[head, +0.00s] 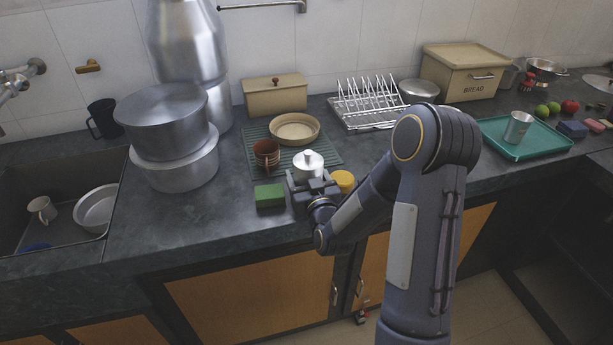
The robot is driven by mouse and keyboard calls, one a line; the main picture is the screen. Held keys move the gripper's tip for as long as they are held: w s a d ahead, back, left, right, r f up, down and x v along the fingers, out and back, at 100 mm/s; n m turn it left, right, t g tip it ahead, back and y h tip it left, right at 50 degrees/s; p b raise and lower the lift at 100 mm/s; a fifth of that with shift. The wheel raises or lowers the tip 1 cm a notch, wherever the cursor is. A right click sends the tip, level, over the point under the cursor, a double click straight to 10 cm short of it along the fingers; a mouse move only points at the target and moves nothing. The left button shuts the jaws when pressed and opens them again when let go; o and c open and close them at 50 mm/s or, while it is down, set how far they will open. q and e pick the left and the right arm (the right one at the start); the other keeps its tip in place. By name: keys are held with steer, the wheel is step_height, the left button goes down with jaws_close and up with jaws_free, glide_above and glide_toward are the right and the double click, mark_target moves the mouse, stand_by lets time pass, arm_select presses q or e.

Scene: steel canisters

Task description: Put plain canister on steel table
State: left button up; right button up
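A small shiny steel canister (308,161) with a domed, knobbed lid stands upright at the counter's front middle; I see no marking on it. My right gripper (311,186) is at its near side, at the height of its body. The gripper and wrist hide the canister's lower part, so I cannot tell whether the fingers are closed on it or whether it touches the counter. My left gripper is not in view. No steel table is recognisable; the worktop (235,222) is dark stone.
A green sponge block (269,196) and a yellow-topped jar (344,181) flank the gripper closely. Brown stacked cups (266,154) and a tan dish (295,128) stand behind. Large steel pots (175,169) are left, beside the sink. A teal tray (548,144) holds a metal cup (517,127).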

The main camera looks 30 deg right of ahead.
steer(key=shift+o, duration=1)
